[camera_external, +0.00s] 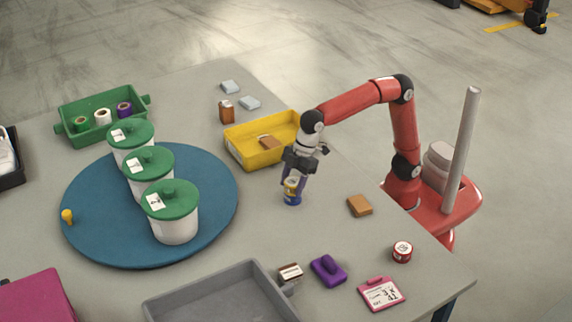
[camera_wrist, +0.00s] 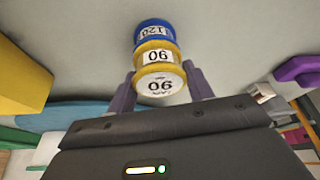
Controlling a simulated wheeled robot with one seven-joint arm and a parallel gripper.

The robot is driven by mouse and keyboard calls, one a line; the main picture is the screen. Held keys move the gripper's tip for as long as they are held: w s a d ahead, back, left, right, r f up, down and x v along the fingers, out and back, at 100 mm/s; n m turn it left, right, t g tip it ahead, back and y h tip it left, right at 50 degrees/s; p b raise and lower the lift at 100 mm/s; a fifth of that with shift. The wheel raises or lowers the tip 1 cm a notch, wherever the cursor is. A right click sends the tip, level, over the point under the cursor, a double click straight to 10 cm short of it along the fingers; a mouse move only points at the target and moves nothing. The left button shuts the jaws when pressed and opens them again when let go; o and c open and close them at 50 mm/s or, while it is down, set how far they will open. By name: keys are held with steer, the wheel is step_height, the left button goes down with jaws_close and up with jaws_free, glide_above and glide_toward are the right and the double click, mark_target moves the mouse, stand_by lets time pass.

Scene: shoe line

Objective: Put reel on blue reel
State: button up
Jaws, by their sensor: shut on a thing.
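A yellow reel (camera_external: 291,185) with a white label reading 90 is held between the fingers of my gripper (camera_external: 296,173). In the wrist view the yellow reel (camera_wrist: 156,57) shows its white end face towards me, between the two fingertips (camera_wrist: 160,84). The blue reel (camera_external: 292,199), labelled 120, stands upright on the grey table directly below it. In the wrist view the blue reel (camera_wrist: 153,32) lines up closely with the yellow one. The two look touching or almost so; I cannot tell if a thin gap remains.
A yellow bin (camera_external: 245,153) is behind-left of my gripper. A blue turntable (camera_external: 100,235) carries three white tubs with green lids. A green crate (camera_external: 75,129) holds reels. A brown block (camera_external: 360,205), a red reel (camera_external: 402,251) and a purple item (camera_external: 328,270) lie nearby.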

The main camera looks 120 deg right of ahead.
steer(key=shift+f, duration=0.1)
steer(key=o, duration=1)
steer(key=shift+c, duration=0.2)
steer(key=p+v, duration=0.2)
steer(key=v, duration=1)
steer(key=shift+r, duration=0.2)
steer(key=shift+s+d, duration=0.1)
steer(key=shift+s, duration=0.05)
